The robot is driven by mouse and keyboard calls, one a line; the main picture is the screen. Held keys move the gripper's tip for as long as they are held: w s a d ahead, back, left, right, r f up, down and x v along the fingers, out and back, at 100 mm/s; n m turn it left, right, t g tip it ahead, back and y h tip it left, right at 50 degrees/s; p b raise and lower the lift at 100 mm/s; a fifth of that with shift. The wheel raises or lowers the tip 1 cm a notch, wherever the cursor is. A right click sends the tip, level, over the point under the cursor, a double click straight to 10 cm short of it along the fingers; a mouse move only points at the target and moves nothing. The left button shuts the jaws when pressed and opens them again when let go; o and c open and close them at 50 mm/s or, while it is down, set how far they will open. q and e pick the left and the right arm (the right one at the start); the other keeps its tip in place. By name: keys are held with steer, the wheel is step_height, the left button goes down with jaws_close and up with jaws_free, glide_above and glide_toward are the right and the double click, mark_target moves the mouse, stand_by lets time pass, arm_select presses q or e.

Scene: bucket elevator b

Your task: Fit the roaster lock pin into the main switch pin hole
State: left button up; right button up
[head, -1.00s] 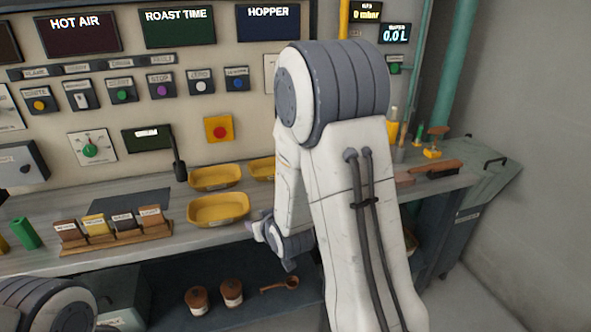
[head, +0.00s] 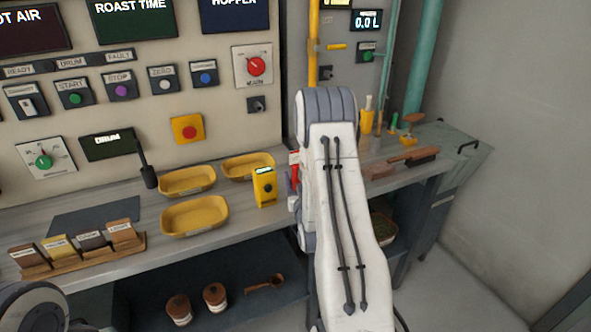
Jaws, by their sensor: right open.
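The main switch (head: 253,68) is a red knob on a white plate labelled MAIN, on the panel's right side. Below it is a small dark fitting (head: 257,104); I cannot tell whether it is the pin hole. A red item with a white patch (head: 294,163) stands partly hidden behind my right arm; it may be the roaster lock pin. My right gripper (head: 290,187) is open, low over the bench by this red item and right of a yellow handheld device (head: 265,188). My forearm hides most of the gripper, so contact is unclear. My left gripper is out of view.
Yellow trays (head: 194,217) and a rack of labelled blocks (head: 80,247) occupy the bench. A brush (head: 413,158) and small tools stand at the right end. A yellow vertical pipe (head: 313,45) runs beside the panel. Jars (head: 215,297) sit on the lower shelf.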

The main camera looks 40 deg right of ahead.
mark_target(296, 171)
steer(key=p+x, duration=0.1)
steer(key=x, duration=0.3)
steer(key=shift+w+d+p, duration=0.15)
steer(key=shift+w+p, duration=0.05)
steer(key=shift+p, duration=0.15)
steer(key=shift+w+d+f, duration=0.15)
steer(key=shift+w+d, duration=0.05)
steer(key=shift+c, duration=0.3)
jaws_close()
